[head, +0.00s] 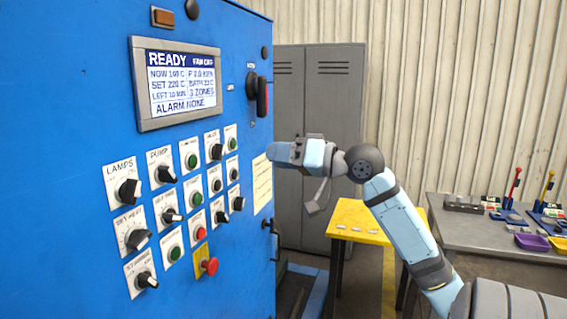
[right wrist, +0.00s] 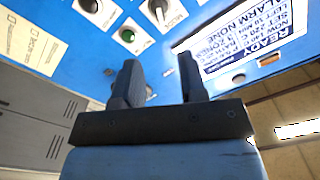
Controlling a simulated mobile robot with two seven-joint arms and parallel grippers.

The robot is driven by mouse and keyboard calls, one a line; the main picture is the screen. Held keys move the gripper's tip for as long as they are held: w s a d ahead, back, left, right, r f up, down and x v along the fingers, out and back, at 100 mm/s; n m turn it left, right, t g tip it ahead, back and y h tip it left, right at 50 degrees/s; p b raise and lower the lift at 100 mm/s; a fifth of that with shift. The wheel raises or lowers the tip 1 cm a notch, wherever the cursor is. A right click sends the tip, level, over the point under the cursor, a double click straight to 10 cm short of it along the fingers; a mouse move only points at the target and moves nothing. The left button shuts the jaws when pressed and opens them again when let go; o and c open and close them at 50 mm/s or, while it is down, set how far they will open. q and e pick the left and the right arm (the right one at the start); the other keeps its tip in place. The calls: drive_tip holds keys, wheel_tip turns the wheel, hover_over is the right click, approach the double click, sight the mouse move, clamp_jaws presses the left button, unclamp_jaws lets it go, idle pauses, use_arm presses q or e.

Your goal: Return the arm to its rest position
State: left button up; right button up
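My right arm (head: 402,222) reaches in from the lower right of the head view, bent at a dark round joint. My right gripper (head: 285,152) is raised in front of the right edge of the blue control cabinet (head: 80,85). In the right wrist view, the right gripper's two dark fingers (right wrist: 158,68) stand apart with nothing between them. They point toward the panel's knobs and display. I cannot tell the exact gap to the panel. My left gripper is not in view.
The cabinet carries a display (head: 180,82) reading READY and ALARM NONE, several knobs, and a red button (head: 209,266). A grey locker (head: 335,110) stands behind my arm. A yellow table (head: 352,212) and a grey bench (head: 470,230) with tools stand at the right.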

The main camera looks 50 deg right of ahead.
drive_tip(key=shift+s+d, duration=0.1)
drive_tip(key=shift+s, duration=0.2)
idle(0.4)
drive_tip(key=w+f+g+h+p, duration=0.1)
drive_tip(key=w+f, duration=0.2)
drive_tip(key=f, duration=0.7)
drive_tip(key=w+f+g+h+p, duration=0.1)
drive_tip(key=w+f+h, duration=0.15)
drive_tip(key=f, duration=0.75)
drive_tip(key=s+a+f+g, duration=0.1)
drive_tip(key=a+f, duration=0.2)
drive_tip(key=f, duration=0.5)
drive_tip(key=a+f+g, duration=0.1)
drive_tip(key=a+f, duration=0.2)
drive_tip(key=f, duration=0.4)
drive_tip(key=s+a+f+n, duration=0.2)
drive_tip(key=s+a+f, duration=0.3)
drive_tip(key=a, duration=0.3)
drive_tip(key=s+a+f+n+g+y+p, duration=0.1)
drive_tip(key=s+a+f+n, duration=0.1)
drive_tip(key=s+a+f, duration=0.3)
drive_tip(key=s+a+f+n+g+p, duration=0.1)
drive_tip(key=s+a+f, duration=0.4)
drive_tip(key=a+f, duration=0.5)
drive_tip(key=a+n, duration=0.1)
drive_tip(key=a, duration=0.2)
drive_tip(key=shift+s+y, duration=0.25)
drive_tip(key=shift+y, duration=0.1)
drive_tip(key=shift+d, duration=0.1)
